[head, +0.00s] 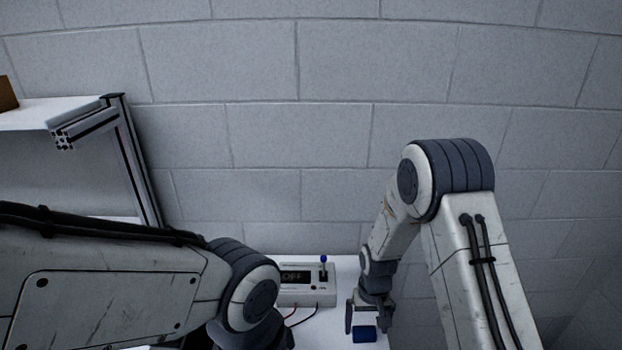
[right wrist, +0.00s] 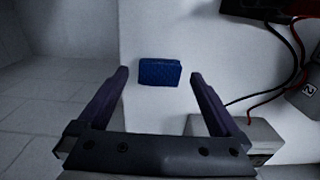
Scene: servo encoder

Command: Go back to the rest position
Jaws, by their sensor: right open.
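My right gripper (head: 369,315) is open above the white table (head: 345,275), near its right edge. A small blue block (head: 365,334) lies on the table just below and in front of it. In the right wrist view the blue block (right wrist: 160,72) lies beyond the open fingertips (right wrist: 160,78), with nothing seen between the fingers. My left arm comes in from the left and bends down at the lower middle. Its gripper is out of the head view.
A shelf (head: 60,112) stands at left. A block wall (head: 300,130) is behind.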

